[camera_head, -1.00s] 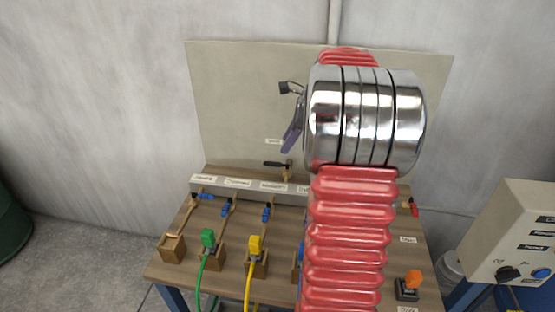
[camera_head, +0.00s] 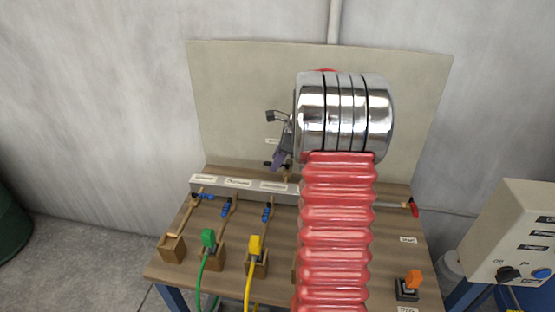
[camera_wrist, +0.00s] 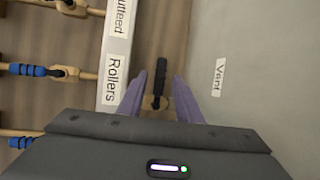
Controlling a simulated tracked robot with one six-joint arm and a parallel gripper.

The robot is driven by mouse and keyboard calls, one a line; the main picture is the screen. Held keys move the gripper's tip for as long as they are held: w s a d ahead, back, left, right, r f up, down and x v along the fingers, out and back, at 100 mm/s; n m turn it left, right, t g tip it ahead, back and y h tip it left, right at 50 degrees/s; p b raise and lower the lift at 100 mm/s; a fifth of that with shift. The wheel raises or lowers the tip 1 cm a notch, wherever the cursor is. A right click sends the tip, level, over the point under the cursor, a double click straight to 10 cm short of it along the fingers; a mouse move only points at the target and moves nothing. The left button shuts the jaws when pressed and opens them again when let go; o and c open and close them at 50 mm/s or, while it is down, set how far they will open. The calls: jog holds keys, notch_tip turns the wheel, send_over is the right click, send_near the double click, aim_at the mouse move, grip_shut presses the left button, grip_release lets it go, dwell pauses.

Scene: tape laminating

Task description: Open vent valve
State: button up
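The vent valve has a black lever handle (camera_wrist: 160,75) and a brass body, close to the back panel's "Vent" label (camera_wrist: 219,77). In the wrist view the handle points up, away from my gripper. My gripper (camera_wrist: 159,88) is open, with its two purple fingers on either side of the handle's lower part. A gap shows on each side, so the fingers do not seem to touch it. In the head view my gripper (camera_head: 279,160) is at the valve and hides much of it; the brass body (camera_head: 287,175) shows just beside the finger.
Blue-handled valves (camera_head: 226,210) stand in a row on the wooden table (camera_head: 228,277). Green (camera_head: 208,238) and yellow (camera_head: 255,245) plugs with cables are at the front. A red-handled valve (camera_head: 413,209) and an orange switch (camera_head: 413,279) are at the right. The back panel (camera_head: 235,100) rises close behind.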

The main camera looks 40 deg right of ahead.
jog(key=shift+c, duration=0.4)
grip_shut()
jog(key=shift+w+a, duration=0.1)
jog(key=shift+a, duration=0.05)
